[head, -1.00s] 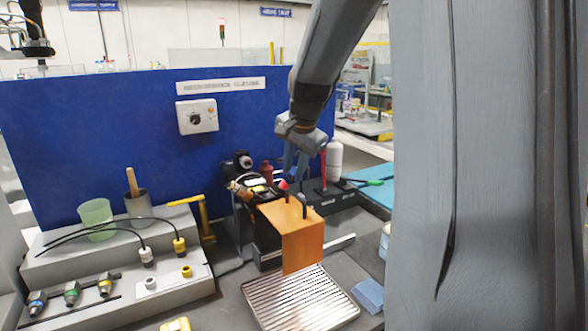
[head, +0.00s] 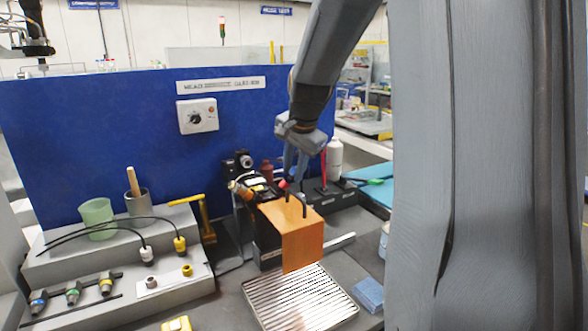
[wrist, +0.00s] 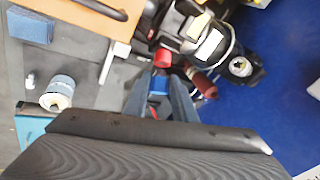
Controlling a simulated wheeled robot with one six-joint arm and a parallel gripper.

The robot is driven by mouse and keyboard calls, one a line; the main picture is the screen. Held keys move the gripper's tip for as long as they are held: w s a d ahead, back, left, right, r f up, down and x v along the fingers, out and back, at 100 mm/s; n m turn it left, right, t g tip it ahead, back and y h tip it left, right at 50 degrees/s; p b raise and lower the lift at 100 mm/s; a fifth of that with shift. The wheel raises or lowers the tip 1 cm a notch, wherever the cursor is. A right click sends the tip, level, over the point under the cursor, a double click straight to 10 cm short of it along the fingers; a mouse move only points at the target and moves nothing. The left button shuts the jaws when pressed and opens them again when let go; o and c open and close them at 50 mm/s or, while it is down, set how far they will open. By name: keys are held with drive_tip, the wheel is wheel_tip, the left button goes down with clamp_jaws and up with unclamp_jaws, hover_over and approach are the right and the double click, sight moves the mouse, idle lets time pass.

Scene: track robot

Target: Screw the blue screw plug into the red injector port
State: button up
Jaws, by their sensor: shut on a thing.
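My gripper (wrist: 160,92) is shut on the blue screw plug (wrist: 159,84), which shows between the two fingers in the wrist view. The red injector port (wrist: 162,58) shows just beyond the plug, nearly in line with it. Whether they touch I cannot tell. In the head view my gripper (head: 294,176) points down beside the red port (head: 283,184), on the dark machine behind the orange panel. The plug is hidden there by the fingers.
The orange panel (head: 303,240) with a black handle stands close in front of the gripper. A dark red bottle (wrist: 202,84) and cabling crowd the port's other side. A white bottle (head: 334,160) stands to the right. A slatted tray (head: 300,300) lies in front.

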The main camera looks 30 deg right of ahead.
drive_tip(key=shift+a+f, duration=0.75)
drive_tip(key=o, duration=1.1)
drive_tip(key=shift+b+v, duration=1.2)
drive_tip(key=shift+v, duration=2.8)
drive_tip(key=shift+w, duration=0.1)
drive_tip(key=shift+c, duration=0.2)
